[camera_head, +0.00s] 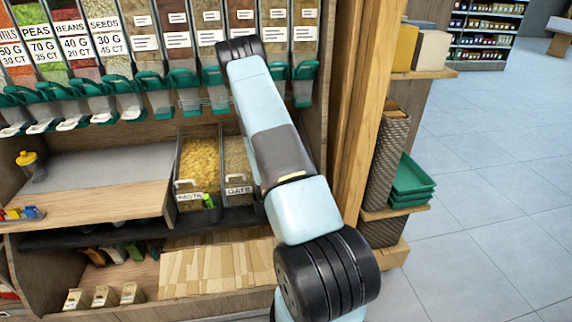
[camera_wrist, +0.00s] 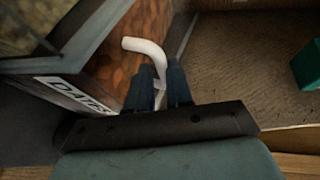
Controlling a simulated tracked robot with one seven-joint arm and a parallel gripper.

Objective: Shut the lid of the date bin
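The date bin shows in the wrist view, with its "DATES" label (camera_wrist: 75,94) at the left and brown contents (camera_wrist: 115,55) behind a grey edge. A curved white handle (camera_wrist: 145,46) rises at the middle of that view. My gripper (camera_wrist: 160,72) has its two dark fingers close together with the lower part of the handle between them. I cannot tell the lid's angle. In the head view my arm covers the date bin and my gripper, to the right of the oats bin (camera_head: 237,165).
The pasta bin (camera_head: 199,165) stands left of the oats bin. Dispensers with green spouts (camera_head: 183,78) hang above. A wooden post (camera_head: 352,120) is close to the right of my arm. A wooden shelf (camera_head: 100,165) juts out at left.

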